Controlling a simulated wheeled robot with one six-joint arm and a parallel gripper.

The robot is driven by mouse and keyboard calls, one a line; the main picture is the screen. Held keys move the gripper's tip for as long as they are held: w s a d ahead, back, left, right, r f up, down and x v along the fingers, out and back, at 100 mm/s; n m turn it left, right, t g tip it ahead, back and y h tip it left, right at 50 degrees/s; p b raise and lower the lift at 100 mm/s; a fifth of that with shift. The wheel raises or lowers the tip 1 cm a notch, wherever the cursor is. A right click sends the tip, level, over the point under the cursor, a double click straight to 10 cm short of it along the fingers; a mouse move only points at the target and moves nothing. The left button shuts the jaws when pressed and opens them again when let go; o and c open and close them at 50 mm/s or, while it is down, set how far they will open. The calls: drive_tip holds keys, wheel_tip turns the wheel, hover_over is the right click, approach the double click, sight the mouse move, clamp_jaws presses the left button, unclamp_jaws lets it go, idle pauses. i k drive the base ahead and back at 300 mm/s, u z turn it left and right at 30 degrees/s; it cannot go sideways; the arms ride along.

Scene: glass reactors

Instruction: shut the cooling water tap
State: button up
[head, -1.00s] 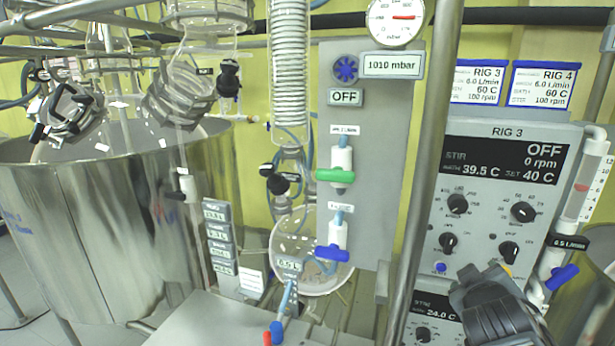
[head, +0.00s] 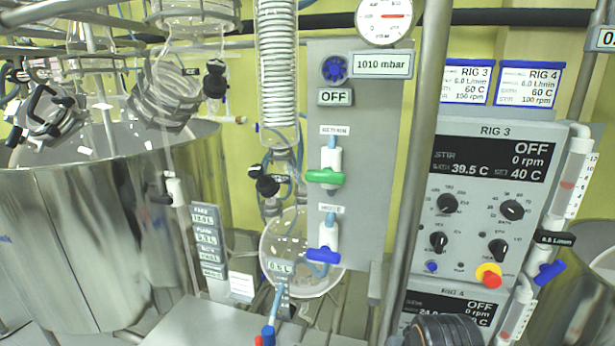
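A blue tap handle (head: 550,273) sits at the foot of a clear flow tube (head: 569,186) on the right side of the RIG 3 box (head: 490,190). The handle slants up to the right, across the line of the tube. A reddish float shows inside the tube. A black flow tag (head: 555,238) above the handle reads about 0.5 or 6.5 L/min; the first digit is unclear. A dark ribbed part of my arm (head: 445,331) shows at the bottom edge, below and left of the handle, apart from it. My gripper's fingertips cannot be made out.
A grey panel (head: 360,200) holds a green-handled tap (head: 325,176) and another blue-handled tap (head: 323,255). A metal post (head: 415,160) stands between panel and box. A red-and-yellow knob (head: 489,276) sticks out of the box. A steel vat (head: 90,230) fills the left.

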sight(548, 272)
drive_tip(key=z, duration=1.4)
drive_tip(key=k, duration=0.5)
drive_tip(key=z, duration=1.15)
drive_tip(key=i, duration=0.9)
drive_tip(key=u, duration=2.05)
